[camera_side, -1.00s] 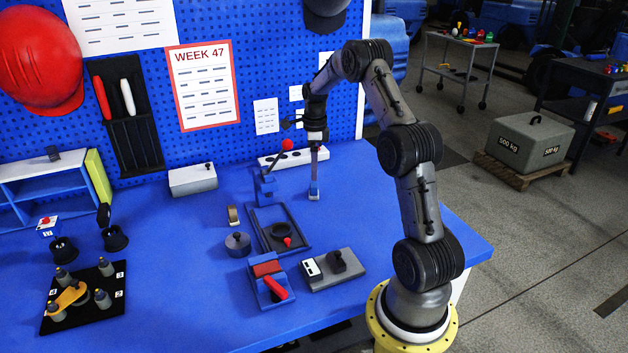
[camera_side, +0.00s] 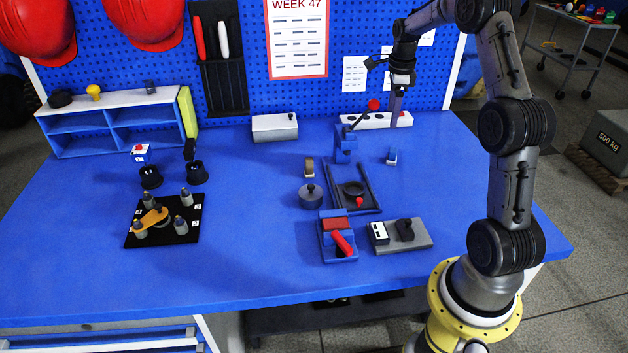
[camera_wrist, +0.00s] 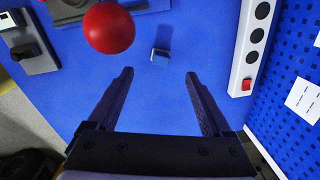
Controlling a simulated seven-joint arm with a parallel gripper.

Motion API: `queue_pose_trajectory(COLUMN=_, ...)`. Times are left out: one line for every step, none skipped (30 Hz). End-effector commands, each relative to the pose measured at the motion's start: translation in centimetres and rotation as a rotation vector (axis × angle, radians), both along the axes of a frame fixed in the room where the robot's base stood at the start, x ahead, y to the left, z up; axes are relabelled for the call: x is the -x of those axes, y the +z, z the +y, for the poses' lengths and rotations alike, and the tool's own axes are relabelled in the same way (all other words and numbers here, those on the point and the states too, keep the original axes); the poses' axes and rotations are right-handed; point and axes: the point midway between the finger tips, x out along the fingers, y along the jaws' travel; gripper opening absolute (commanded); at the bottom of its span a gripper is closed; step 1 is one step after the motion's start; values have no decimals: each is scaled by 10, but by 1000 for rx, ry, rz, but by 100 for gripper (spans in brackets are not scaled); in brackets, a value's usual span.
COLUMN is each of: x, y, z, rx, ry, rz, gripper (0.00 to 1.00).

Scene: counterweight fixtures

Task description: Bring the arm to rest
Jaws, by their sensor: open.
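My gripper (camera_side: 396,112) is raised over the back right of the blue bench, its fingers pointing down. In the wrist view my gripper (camera_wrist: 158,74) shows two dark fingers wide apart with nothing between them. A small blue block with a grey top (camera_side: 391,156) stands on the bench below it, apart from the fingers. The block also shows in the wrist view (camera_wrist: 160,57), beyond the fingertips.
A lever with a red ball knob (camera_side: 374,104) rises close to my gripper's left; the ball (camera_wrist: 108,28) looks large in the wrist view. A white strip with holes (camera_side: 368,122) lies along the pegboard (camera_side: 350,40). Fixtures (camera_side: 337,236) stand nearer the front; the bench's left front is clear.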

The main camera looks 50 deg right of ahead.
Motion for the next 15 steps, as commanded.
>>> queue_pose_trajectory(x=-7, y=22, z=18, rx=38, ry=98, rz=-26, gripper=84)
queue_pose_trajectory(x=-10, y=33, z=29, rx=61, ry=163, rz=-38, gripper=84)
queue_pose_trajectory(x=-12, y=48, z=44, rx=93, ry=254, rz=-54, gripper=84)
queue_pose_trajectory(x=-13, y=59, z=57, rx=117, ry=326, rz=-65, gripper=84)
queue_pose_trajectory(x=-14, y=69, z=70, rx=138, ry=399, rz=-74, gripper=84)
queue_pose_trajectory(x=-13, y=82, z=87, rx=167, ry=498, rz=-86, gripper=84)
queue_pose_trajectory(x=-10, y=90, z=101, rx=184, ry=572, rz=-90, gripper=84)
queue_pose_trajectory(x=-7, y=98, z=115, rx=199, ry=649, rz=-95, gripper=84)
queue_pose_trajectory(x=-1, y=107, z=135, rx=220, ry=755, rz=-99, gripper=84)
queue_pose_trajectory(x=4, y=114, z=149, rx=235, ry=836, rz=-102, gripper=84)
queue_pose_trajectory(x=10, y=119, z=164, rx=250, ry=920, rz=-104, gripper=84)
queue_pose_trajectory(x=20, y=125, z=183, rx=270, ry=1032, rz=-105, gripper=84)
queue_pose_trajectory(x=27, y=130, z=197, rx=286, ry=1115, rz=-107, gripper=84)
queue_pose_trajectory(x=35, y=133, z=210, rx=303, ry=1199, rz=-108, gripper=84)
queue_pose_trajectory(x=47, y=137, z=227, rx=325, ry=1308, rz=-111, gripper=84)
